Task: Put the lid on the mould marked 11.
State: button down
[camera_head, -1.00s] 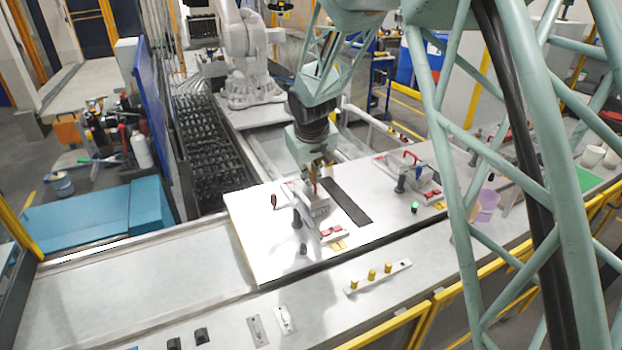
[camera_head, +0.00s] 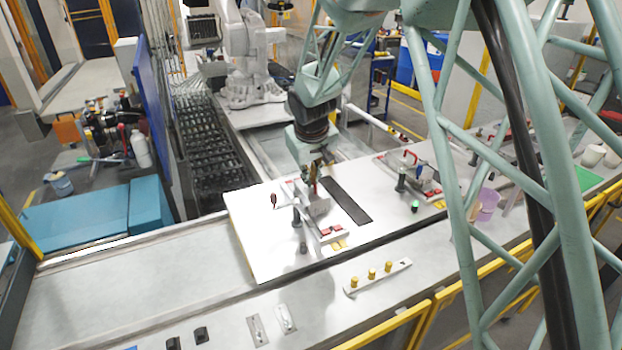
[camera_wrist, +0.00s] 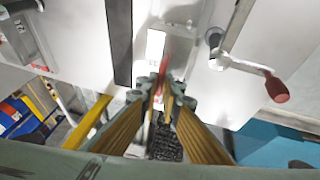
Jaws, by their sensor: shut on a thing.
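My gripper (camera_wrist: 162,88) points down over the white worktop. It also shows in the head view (camera_head: 316,183), low over the nearer fixture (camera_head: 316,203). Its yellow-sided fingers are shut on a thin red piece (camera_wrist: 162,72); I cannot tell whether this belongs to the lid. A pale block with a dark marking (camera_wrist: 155,45) lies just beyond the fingertips. The fixture has a grey block, a dark post and red and yellow pieces at its front. A second, similar fixture (camera_head: 420,185) stands to the right. I cannot read the number 11 anywhere.
A crank-like lever with a red grip (camera_wrist: 275,90) stands close beside my gripper. A black strip (camera_head: 347,200) crosses the worktop (camera_head: 255,240) between the fixtures. A rail with yellow knobs (camera_head: 378,277) lies in front.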

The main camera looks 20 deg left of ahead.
jog(key=c, duration=2.8)
grip_release()
jog(key=shift+r, duration=0.1)
jog(key=shift+v, duration=5.95)
jog(key=shift+s, duration=0.1)
